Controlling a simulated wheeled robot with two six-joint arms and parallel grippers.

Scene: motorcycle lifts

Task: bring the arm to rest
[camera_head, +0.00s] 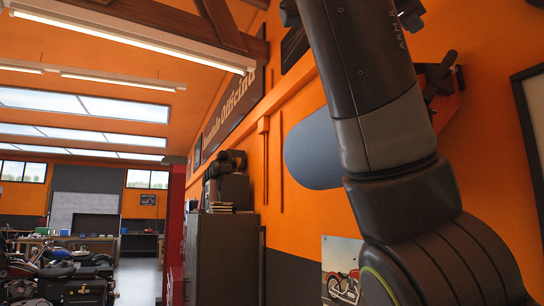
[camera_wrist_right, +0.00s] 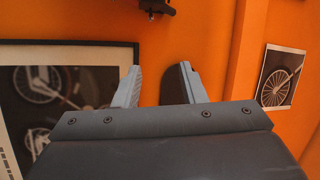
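My right arm (camera_head: 375,85) rises from the lower right of the head view to the top edge and covers much of the right side. Its gripper cannot be made out in the head view. In the right wrist view my right gripper (camera_wrist_right: 160,70) shows two grey fingers standing apart with nothing between them. They point toward an orange wall (camera_wrist_right: 200,30). My left arm and left gripper are in neither view.
A framed picture (camera_wrist_right: 70,52) hangs left of the fingers, and a motorcycle poster (camera_wrist_right: 279,76) right. The head view shows a grey cabinet (camera_head: 222,260) against the orange wall, motorcycles (camera_head: 60,275) at lower left, and an open floor strip (camera_head: 138,280).

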